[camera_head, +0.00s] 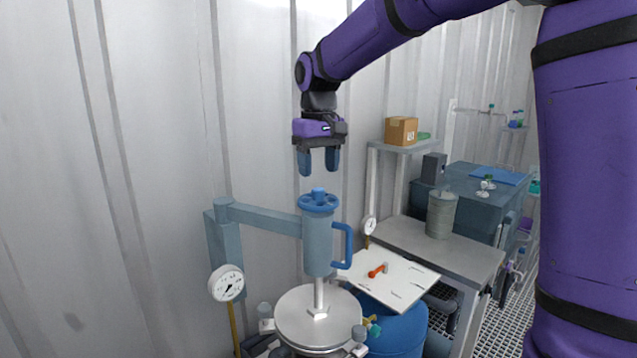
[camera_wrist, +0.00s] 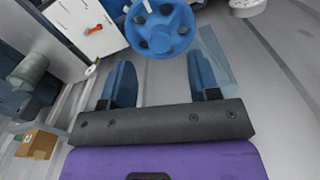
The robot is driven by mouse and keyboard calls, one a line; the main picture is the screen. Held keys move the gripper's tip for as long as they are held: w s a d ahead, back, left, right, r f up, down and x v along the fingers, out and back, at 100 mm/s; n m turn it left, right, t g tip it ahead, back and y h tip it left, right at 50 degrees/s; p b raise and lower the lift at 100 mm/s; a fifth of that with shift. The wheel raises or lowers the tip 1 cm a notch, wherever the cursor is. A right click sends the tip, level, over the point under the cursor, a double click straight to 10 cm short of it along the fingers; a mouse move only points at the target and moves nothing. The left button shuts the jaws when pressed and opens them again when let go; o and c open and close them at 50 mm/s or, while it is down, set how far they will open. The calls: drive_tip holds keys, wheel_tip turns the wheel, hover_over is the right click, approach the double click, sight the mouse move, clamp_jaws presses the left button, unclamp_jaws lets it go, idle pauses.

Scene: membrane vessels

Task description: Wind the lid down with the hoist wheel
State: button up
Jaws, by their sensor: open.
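The blue hoist wheel (camera_head: 319,202) sits on top of the grey-blue hoist cylinder (camera_head: 317,245), which has a blue side handle and hangs from a swing arm. The round metal lid (camera_head: 290,322) is below, joined to the hoist by a rod; whether it touches the vessel under it cannot be told. My gripper (camera_head: 318,170) points down above the wheel, open and empty, with a gap to it. In the wrist view the wheel (camera_wrist: 160,30) lies beyond the open fingers (camera_wrist: 158,82), with its hub and spokes clear.
Pressure gauges (camera_head: 227,283) stand beside the hoist. A white board with an orange-handled tool (camera_head: 378,270) lies over a blue drum (camera_head: 400,335) to the right. A grey bench (camera_head: 470,262) holds a canister (camera_head: 441,215). The swing arm (camera_head: 262,219) reaches in from the left.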

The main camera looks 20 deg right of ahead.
sight(320, 190)
drive_tip(key=shift+r, duration=2.8)
drive_tip(key=s+d+m+t, duration=0.1)
drive_tip(key=s+d+t, duration=0.3)
drive_tip(key=s, duration=1.3)
drive_tip(key=s+d+f, duration=0.1)
drive_tip(key=s+f, duration=0.2)
drive_tip(key=s, duration=0.3)
drive_tip(key=s+d+f+m+t, duration=0.1)
drive_tip(key=s+d+f, duration=0.1)
drive_tip(key=s+f, duration=0.2)
drive_tip(key=s, duration=0.3)
drive_tip(key=shift+f, duration=0.15)
drive_tip(key=shift+o, duration=0.3)
